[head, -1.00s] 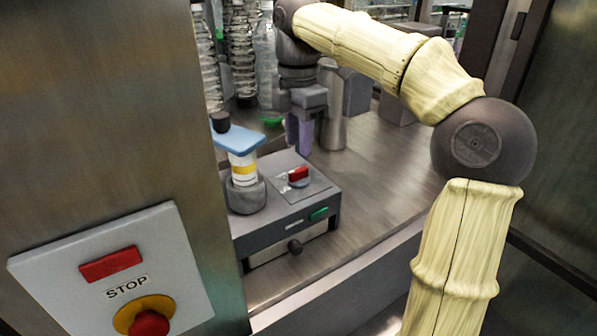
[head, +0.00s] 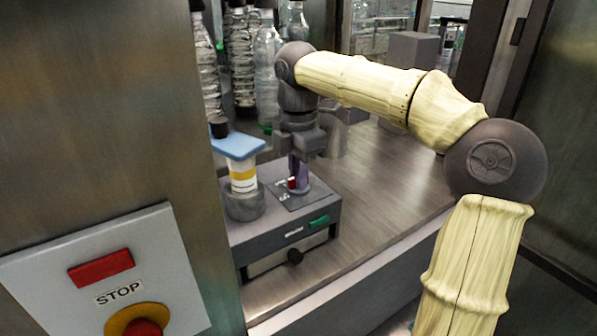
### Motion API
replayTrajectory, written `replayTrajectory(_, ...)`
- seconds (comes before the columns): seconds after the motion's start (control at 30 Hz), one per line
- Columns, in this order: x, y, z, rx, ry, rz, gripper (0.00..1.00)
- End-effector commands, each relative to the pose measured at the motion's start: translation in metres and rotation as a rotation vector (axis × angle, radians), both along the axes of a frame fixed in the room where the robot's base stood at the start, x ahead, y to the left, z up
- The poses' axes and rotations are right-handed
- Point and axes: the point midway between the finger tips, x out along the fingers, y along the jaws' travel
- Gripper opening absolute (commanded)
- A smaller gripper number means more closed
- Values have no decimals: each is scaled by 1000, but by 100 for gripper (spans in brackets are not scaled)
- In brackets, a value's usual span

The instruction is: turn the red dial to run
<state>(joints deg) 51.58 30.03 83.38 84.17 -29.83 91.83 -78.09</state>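The red dial (head: 292,183) sits on a dark plate on top of the grey labeller (head: 270,232), in the head view. My gripper (head: 298,178) points down at the dial, its purple fingers around or just behind it. The fingers hide part of the dial and its plate, so I cannot tell whether they touch it. The gap between the fingers is not clear. Small white markings show on the plate, too small to read.
A reel with a yellow band (head: 243,178) under a blue plate (head: 238,145) stands left of the dial. A green button (head: 319,221) is on the labeller's front. A STOP panel (head: 120,290) is at front left. Bottles (head: 268,65) stand behind. Bare counter (head: 385,180) lies to the right.

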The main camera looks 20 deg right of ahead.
Motion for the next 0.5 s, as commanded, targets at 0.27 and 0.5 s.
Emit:
replayTrajectory(0.27, 0, 0, 1, -1, -3, -13, 0)
replayTrajectory(0.5, 0, 0, 3, -1, -3, -87, 0)
